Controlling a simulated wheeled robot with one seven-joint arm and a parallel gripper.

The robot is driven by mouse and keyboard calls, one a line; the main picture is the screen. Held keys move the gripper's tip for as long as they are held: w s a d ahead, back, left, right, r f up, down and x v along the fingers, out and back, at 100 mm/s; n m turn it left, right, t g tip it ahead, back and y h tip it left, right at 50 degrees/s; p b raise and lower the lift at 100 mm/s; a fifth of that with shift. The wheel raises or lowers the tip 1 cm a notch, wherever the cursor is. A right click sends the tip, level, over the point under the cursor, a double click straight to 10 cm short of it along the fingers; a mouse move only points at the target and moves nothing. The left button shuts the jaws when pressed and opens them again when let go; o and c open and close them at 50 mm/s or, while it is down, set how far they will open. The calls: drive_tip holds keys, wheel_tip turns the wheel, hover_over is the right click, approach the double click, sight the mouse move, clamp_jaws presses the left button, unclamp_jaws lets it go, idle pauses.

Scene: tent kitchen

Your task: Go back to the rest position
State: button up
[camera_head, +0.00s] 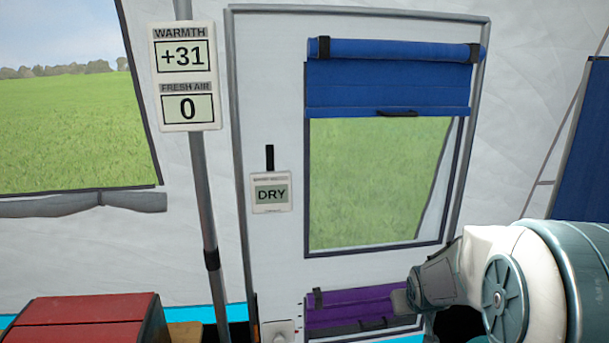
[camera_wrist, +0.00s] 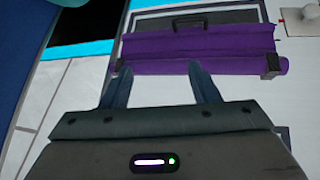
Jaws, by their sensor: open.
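My gripper (camera_wrist: 155,75) is open and empty in the wrist view. Its two dark fingers stand apart, and their tips reach toward a purple rolled blind (camera_wrist: 200,48) on the white door panel. I cannot tell whether the tips touch it. In the head view my gripper (camera_head: 399,300) is at the lower right, in front of the purple blind (camera_head: 340,308) low on the door. Only part of the gripper shows there, and the finger gap cannot be made out.
A blue blind (camera_head: 388,85) is partly lowered over the door window (camera_head: 370,185). A pole with a readout sign (camera_head: 185,75) stands left of the door. A "DRY" sign (camera_head: 271,193) hangs on the door. A red box (camera_head: 85,320) is at lower left.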

drive_tip(key=s+a+r+g+p, duration=0.1)
drive_tip(key=s+a+r+p, duration=0.2)
drive_tip(key=s+r, duration=0.2)
drive_tip(key=s+a+r+g+y+p, duration=0.1)
drive_tip(key=s+a+r+p, duration=0.2)
drive_tip(key=s, duration=0.7)
drive_tip(key=s+a+r+g+p, duration=0.2)
drive_tip(key=s+a+r+p, duration=0.1)
drive_tip(key=s+r, duration=0.5)
drive_tip(key=shift+a+y+p, duration=0.35)
drive_tip(key=shift+a+y, duration=0.05)
drive_tip(key=shift+r, duration=0.1)
